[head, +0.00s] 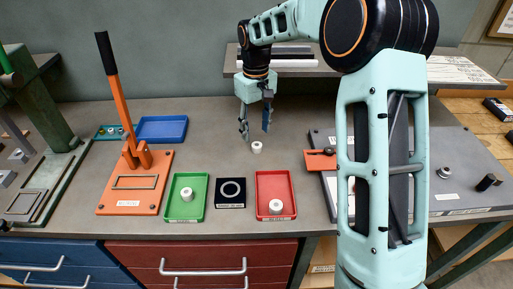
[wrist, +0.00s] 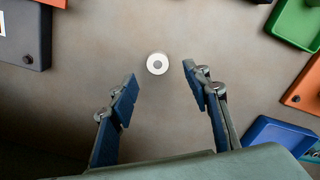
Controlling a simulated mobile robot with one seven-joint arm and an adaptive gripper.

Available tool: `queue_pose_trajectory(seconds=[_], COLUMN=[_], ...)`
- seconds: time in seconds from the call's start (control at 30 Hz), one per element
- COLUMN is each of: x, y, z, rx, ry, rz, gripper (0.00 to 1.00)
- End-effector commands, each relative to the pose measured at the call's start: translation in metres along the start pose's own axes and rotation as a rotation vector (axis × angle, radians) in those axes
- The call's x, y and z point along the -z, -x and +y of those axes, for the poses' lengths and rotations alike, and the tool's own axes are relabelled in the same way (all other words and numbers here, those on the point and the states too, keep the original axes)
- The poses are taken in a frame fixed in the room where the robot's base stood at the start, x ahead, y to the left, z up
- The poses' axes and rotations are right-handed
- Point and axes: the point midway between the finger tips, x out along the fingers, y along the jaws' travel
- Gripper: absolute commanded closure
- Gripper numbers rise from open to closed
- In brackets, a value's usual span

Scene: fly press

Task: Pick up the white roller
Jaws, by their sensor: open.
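A small white roller (head: 257,147) with a dark centre hole stands on the bare grey bench. It also shows in the wrist view (wrist: 157,64), near the gap between the fingertips. My gripper (head: 256,131) is open and empty above the roller, apart from it, with its fingers pointing down. In the wrist view its two blue finger pads (wrist: 160,73) stand either side of the roller's line, touching nothing. Similar white rings or rollers sit in the green tray (head: 177,213) and the red tray (head: 263,184).
A black block with a white ring mark (head: 231,203) lies between the trays. An orange lever press (head: 160,165) and a blue tray (head: 162,129) stand to the left. A grey plate (head: 465,165) lies right. The bench around the roller is clear.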

Motion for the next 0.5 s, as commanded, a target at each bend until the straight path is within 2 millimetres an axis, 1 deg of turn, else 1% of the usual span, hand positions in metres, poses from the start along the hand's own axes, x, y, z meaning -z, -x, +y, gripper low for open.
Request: queue_pose_trajectory(seconds=[0.17,0.4,0.5], x=[-0.001,-0.002,-0.002], y=[-0.013,-0.049,-0.056], z=[0.001,0.003,0.003], rx=[-0.001,-0.001,-0.001], ry=[0.002,0.002,0.002], rz=[-0.002,-0.002,0.0], gripper=[0.56,0.56,0.56])
